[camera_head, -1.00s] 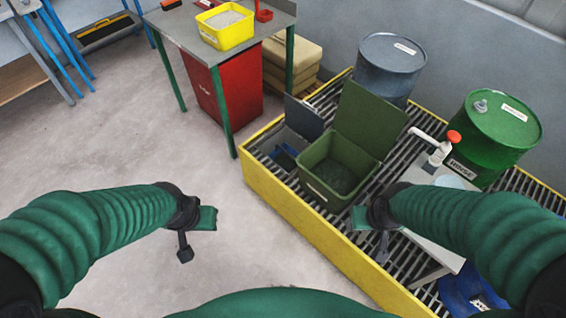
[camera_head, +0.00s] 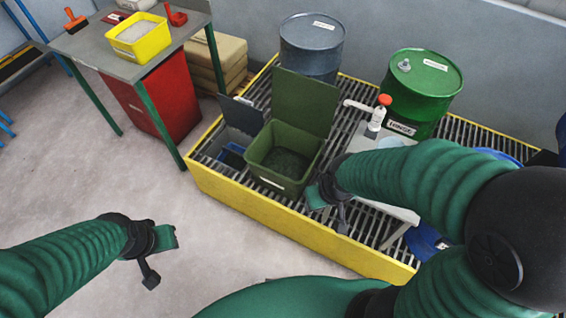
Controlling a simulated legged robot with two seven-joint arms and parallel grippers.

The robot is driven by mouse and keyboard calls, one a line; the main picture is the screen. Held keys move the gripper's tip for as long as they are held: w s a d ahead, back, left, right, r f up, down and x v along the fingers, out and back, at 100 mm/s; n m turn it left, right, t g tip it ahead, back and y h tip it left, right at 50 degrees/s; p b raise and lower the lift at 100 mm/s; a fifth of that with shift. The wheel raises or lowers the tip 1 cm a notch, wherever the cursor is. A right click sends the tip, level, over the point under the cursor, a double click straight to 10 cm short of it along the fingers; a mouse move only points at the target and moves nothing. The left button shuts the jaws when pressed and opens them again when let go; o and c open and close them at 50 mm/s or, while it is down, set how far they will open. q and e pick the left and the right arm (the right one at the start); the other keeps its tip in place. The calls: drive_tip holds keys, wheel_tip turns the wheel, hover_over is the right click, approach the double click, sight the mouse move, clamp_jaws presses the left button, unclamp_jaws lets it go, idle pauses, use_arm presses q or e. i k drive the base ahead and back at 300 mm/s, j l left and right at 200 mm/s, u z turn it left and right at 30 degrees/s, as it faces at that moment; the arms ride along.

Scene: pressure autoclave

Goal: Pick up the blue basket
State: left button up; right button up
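No blue thing here is plainly a basket. A small blue item (camera_head: 233,156) sits low inside an open grey box beside the green bin and is partly hidden. Another blue object (camera_head: 424,243) is under the grey bench, mostly hidden by my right arm and the bench. My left gripper (camera_head: 156,257) hangs over bare floor at the lower left, touching nothing. My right gripper (camera_head: 330,203) is just right of the green bin's front, in front of the grating and bench. Neither visibly holds anything; their finger gaps are unclear.
An open green bin (camera_head: 270,172) stands on the yellow-edged grating (camera_head: 215,188). Behind are a grey drum (camera_head: 309,50) and a green drum (camera_head: 424,85). A workbench (camera_head: 90,45) carries a yellow tub (camera_head: 139,40). Floor at left is clear.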

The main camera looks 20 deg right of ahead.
sight(232, 156)
drive_tip(key=i+j+z, duration=0.2)
drive_tip(key=i+j, duration=0.55)
drive_tip(key=i+j+z, duration=0.15)
drive_tip(key=i+j, duration=0.55)
drive_tip(key=j, duration=0.15)
